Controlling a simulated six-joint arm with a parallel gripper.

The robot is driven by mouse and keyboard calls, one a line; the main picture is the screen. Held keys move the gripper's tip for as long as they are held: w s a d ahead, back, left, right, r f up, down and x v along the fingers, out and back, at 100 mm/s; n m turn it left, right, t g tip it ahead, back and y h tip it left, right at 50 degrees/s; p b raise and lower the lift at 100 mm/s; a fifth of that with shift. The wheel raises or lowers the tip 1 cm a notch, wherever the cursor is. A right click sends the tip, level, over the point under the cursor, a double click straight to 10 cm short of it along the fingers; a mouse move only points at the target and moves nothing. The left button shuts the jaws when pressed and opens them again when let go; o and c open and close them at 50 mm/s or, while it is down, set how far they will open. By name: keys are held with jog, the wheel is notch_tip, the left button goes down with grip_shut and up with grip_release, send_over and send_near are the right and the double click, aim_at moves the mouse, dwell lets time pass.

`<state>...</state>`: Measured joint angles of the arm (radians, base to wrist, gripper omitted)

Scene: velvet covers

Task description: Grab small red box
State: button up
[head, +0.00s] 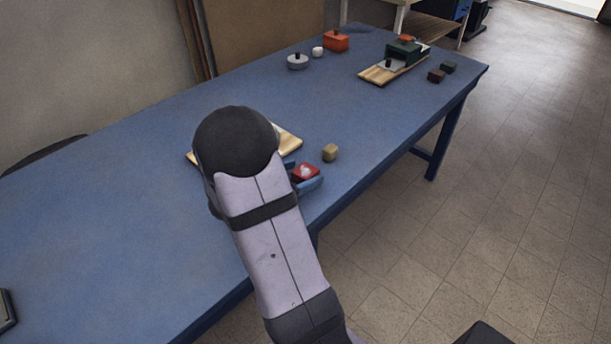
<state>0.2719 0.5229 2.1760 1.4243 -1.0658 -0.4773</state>
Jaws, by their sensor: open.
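A small red box (305,171) with a pale patch on its top is near the table's right edge, just right of my arm. It appears to sit in or on a blue piece (309,185); my arm partly hides this. A larger orange-red box (336,41) with a dark knob stands at the table's far end. Another small red piece (406,38) lies on top of a dark green box (404,50). My gripper does not show; my own arm covers the area left of the near red box.
A wooden board (290,140) is partly behind my arm. A tan cube (330,153) sits close to the near red box. Grey (297,61) and white (317,52) lidded pieces and dark blocks (436,76) stand farther back.

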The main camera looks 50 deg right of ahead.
jog(key=shift+x, duration=1.15)
jog(key=shift+c, duration=0.3)
jog(key=c, duration=1.1)
jog(key=shift+r, duration=0.1)
